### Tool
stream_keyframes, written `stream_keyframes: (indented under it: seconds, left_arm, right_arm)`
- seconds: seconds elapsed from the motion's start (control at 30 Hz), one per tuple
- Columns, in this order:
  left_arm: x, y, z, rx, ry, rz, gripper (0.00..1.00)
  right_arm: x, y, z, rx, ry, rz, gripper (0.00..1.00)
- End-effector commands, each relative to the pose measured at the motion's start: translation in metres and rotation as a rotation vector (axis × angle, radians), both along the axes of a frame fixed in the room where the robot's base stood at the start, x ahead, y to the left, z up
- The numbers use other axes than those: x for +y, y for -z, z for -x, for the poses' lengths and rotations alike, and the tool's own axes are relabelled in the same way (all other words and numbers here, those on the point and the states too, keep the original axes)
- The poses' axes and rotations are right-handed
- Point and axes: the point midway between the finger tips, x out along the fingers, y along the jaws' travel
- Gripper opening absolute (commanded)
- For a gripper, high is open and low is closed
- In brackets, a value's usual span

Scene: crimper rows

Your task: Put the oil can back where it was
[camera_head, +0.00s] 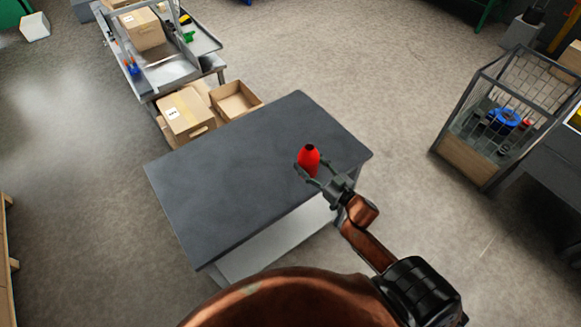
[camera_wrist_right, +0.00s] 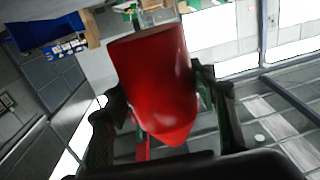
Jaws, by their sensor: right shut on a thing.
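The red oil can (camera_head: 308,159) is over the right part of the dark grey table (camera_head: 230,180) in the head view. My right gripper (camera_head: 309,172) is shut on it, with one finger on each side. In the right wrist view the red can (camera_wrist_right: 158,80) fills the middle, between the two dark fingers of the right gripper (camera_wrist_right: 165,115). I cannot tell whether the can touches the tabletop or is held just above it. My left gripper is not in view.
The rest of the tabletop is bare. Cardboard boxes (camera_head: 186,114) and a metal bench (camera_head: 165,60) stand beyond it. A wire cage cart (camera_head: 468,168) with a blue reel (camera_head: 504,117) stands at the right. Open floor lies between table and cart.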

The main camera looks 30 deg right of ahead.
Motion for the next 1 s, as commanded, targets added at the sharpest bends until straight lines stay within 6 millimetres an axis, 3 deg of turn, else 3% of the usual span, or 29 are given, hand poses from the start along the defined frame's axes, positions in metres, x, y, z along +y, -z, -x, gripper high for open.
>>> stream_keyframes:
  seconds: [0.2,0.4,0.73,0.9,1.0]
  left_arm:
    - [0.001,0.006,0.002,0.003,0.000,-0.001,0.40]
    - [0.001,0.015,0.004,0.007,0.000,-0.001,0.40]
    - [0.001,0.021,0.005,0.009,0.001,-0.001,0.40]
    - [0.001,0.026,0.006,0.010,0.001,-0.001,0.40]
    - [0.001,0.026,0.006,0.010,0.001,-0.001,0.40]
  right_arm:
    - [0.008,0.022,-0.051,-0.003,-0.001,-0.001,0.22]
    - [0.012,0.059,-0.078,0.000,0.001,-0.001,0.22]
    - [0.015,0.082,-0.098,-0.001,0.000,0.000,0.22]
    - [0.014,0.106,-0.097,0.001,0.001,-0.001,0.22]
    - [0.015,0.111,-0.097,-0.001,0.000,0.001,0.22]
